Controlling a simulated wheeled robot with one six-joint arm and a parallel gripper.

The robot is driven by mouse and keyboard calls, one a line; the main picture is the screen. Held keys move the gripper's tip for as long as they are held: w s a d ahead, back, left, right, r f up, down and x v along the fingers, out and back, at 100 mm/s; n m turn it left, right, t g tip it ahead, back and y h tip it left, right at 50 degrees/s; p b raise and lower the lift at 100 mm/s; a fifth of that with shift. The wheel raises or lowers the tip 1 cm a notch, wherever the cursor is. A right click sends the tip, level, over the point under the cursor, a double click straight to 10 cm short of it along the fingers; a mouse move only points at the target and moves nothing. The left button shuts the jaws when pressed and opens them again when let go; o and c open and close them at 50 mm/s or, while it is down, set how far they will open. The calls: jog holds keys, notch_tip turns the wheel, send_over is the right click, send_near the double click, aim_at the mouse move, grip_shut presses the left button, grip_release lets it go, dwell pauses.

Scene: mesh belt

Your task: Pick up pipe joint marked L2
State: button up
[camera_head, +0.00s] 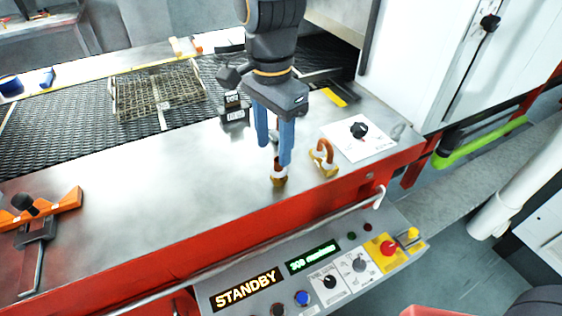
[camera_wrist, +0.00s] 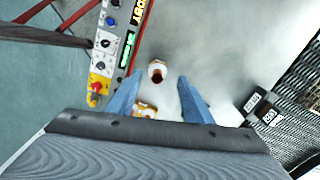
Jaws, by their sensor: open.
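Two small copper-brown pipe joints with white parts are on the steel ledge. One joint (camera_head: 278,178) shows just below my gripper's fingertips; in the wrist view this joint (camera_wrist: 157,70) appears between and slightly beyond the tips. The other, a curved joint (camera_head: 325,157), sits to the right; in the wrist view it (camera_wrist: 143,110) is near the left finger, partly covered by my gripper. I cannot read an L2 mark on either. My gripper (camera_head: 274,153) has blue fingers, open and empty, pointing down. I cannot tell its exact height above the joint.
A black device (camera_head: 234,112) stands left of my gripper by the mesh belt (camera_head: 60,125). A white card with a black knob (camera_head: 359,131) lies right. The control panel (camera_head: 310,272) and rail run along the front. An orange bracket (camera_head: 50,207) is at left; ledge between is clear.

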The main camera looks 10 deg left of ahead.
aim_at(279, 170)
jog(key=f, duration=0.2)
jog(key=f+p, duration=0.1)
jog(key=d+f, duration=0.1)
jog(key=f, duration=0.1)
jog(key=shift+w+f+p, duration=0.3)
jog(key=shift+f+p, duration=0.05)
jog(key=shift+p, duration=0.05)
jog(key=shift+f, duration=0.55)
jog(key=c, duration=1.1)
jog(key=shift+r, duration=0.15)
